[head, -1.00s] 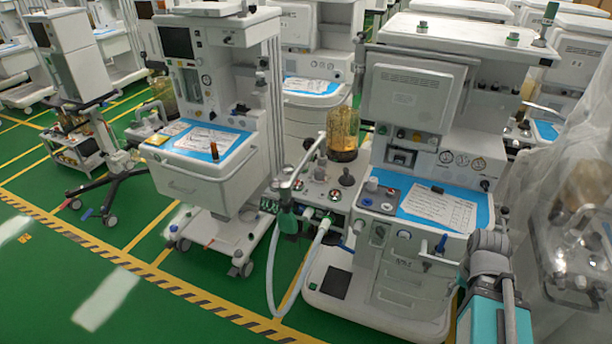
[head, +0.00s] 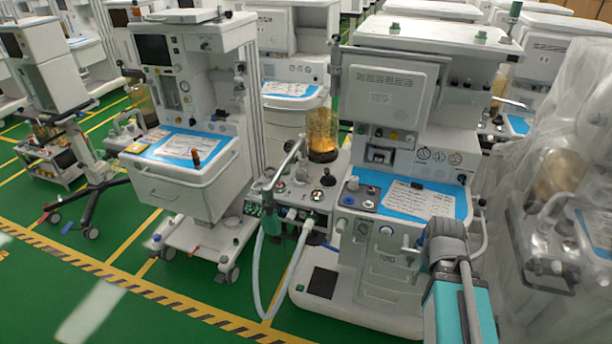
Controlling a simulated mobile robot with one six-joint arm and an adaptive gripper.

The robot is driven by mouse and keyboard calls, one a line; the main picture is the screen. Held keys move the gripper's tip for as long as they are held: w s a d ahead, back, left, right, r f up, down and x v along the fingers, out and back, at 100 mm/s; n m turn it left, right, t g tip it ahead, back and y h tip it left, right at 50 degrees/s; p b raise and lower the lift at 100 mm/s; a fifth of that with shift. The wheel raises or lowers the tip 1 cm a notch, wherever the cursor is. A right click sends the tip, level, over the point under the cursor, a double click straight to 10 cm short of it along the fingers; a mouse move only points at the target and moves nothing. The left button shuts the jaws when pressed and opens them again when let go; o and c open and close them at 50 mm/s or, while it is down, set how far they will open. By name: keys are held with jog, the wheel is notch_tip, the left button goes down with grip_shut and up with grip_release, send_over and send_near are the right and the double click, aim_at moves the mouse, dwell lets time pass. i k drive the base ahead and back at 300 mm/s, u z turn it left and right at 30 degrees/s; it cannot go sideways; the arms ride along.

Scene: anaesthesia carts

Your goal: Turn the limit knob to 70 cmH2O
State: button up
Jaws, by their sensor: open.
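The limit knob cannot be picked out for certain, and no scale marks can be read. On the absorber block (head: 300,215) of the nearer cart there is a black upright knob (head: 328,178), left of the worktop. My gripper is not visible. Only a grey and teal part of my arm (head: 458,300) shows at the lower right, in front of the right side of the nearer cart (head: 383,245). It stands apart from the absorber block in the picture.
An amber canister (head: 322,130) stands behind the absorber block. A pale hose (head: 258,275) hangs in front of it. A second cart (head: 185,185) stands left, and a plastic-draped one (head: 560,220) right. Green floor (head: 130,310) is clear at the lower left.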

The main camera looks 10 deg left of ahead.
aim_at(300, 173)
jog(key=u, duration=0.05)
jog(key=i, duration=1)
jog(key=z, duration=0.05)
